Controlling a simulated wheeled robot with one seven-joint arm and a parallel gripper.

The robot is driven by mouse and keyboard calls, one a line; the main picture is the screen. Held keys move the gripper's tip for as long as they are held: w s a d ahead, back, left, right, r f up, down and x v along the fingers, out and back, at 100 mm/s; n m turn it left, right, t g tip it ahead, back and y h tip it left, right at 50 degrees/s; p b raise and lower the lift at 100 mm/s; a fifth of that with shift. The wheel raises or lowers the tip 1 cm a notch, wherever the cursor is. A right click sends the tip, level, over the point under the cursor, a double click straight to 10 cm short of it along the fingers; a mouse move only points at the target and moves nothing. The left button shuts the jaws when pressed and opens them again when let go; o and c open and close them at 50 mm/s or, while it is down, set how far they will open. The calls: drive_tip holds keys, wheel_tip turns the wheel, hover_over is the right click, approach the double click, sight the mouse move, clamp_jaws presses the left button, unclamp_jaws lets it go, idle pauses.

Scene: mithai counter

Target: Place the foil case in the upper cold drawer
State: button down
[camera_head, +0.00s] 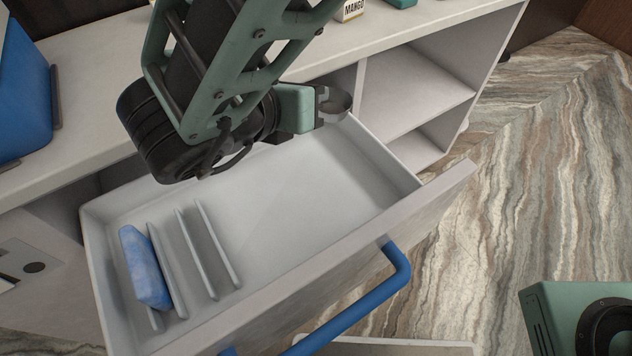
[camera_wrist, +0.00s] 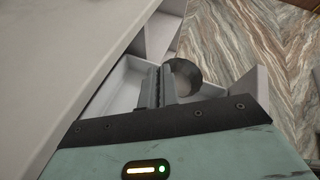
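The foil case (camera_head: 336,101) is a small round grey cup at the tips of my gripper (camera_head: 318,106). In the wrist view the foil case (camera_wrist: 184,76) looks dark and round, and my gripper (camera_wrist: 159,85) has its fingers close together at its side. They seem to pinch its wall, though the contact is partly hidden. The upper cold drawer (camera_head: 290,205) is pulled open, with a blue bar handle (camera_head: 365,300). The case is held above the drawer's far right end, near the counter edge. The drawer also shows in the wrist view (camera_wrist: 122,88).
A blue packet (camera_head: 145,268) leans by several thin upright dividers (camera_head: 192,250) at the drawer's left end. The rest of the drawer floor is bare. The white counter (camera_head: 75,105) runs behind, with a blue box (camera_head: 22,95) at left and open shelves (camera_head: 415,90) below.

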drive_tip(key=v, duration=0.3)
drive_tip(key=b, duration=0.5)
hover_over(304, 208)
wheel_tip(304, 208, down, 19)
drive_tip(key=shift+f, duration=0.25)
wheel_tip(304, 208, down, 5)
drive_tip(key=shift+r+b, duration=0.1)
drive_tip(key=shift+b, duration=0.3)
drive_tip(key=c, duration=1.6)
unclamp_jaws()
drive_tip(key=shift+d, duration=0.1)
drive_tip(key=v, duration=1.2)
drive_tip(key=shift+w+p, duration=0.1)
drive_tip(key=shift+p, duration=0.3)
drive_tip(key=shift+r, duration=0.1)
